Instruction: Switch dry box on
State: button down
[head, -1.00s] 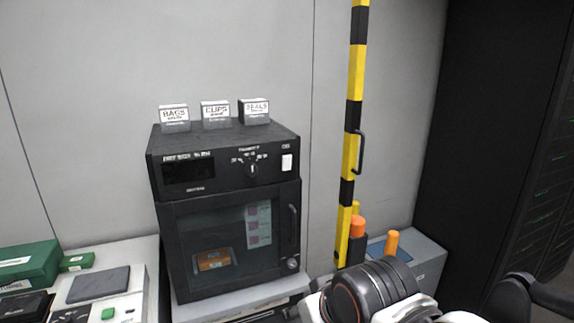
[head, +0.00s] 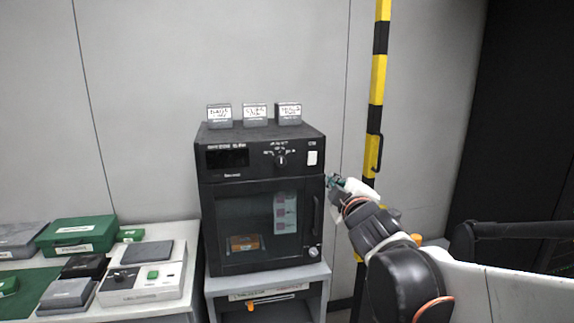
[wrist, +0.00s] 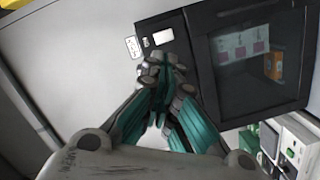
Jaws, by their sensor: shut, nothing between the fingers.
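The dry box (head: 216,205) is a black cabinet with a glass door, standing on a grey stand. Its top panel holds a dark display (head: 228,158), a rotary knob (head: 281,159) and a white rocker switch (head: 312,158) at the right end. The white switch also shows in the wrist view (wrist: 163,37). My gripper (head: 333,181) is just right of the box, a little below the switch's height. In the wrist view my gripper (wrist: 163,70) has its teal fingers together and empty, with the tips near the switch. I cannot tell whether they touch the panel.
Three small labelled boxes (head: 254,114) stand on top of the dry box. A yellow and black post (head: 378,80) with a handle rises behind my arm. At left, a bench holds a green case (head: 77,235) and a white device (head: 150,283).

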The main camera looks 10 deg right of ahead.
jog(key=w+f+n+t+y+b, duration=0.2)
jog(key=w+f+n, duration=0.1)
jog(key=w+n, duration=0.4)
jog(key=shift+w+d+n+t, duration=0.2)
jog(key=shift+w+n+t, duration=0.1)
jog(key=shift+n, duration=0.1)
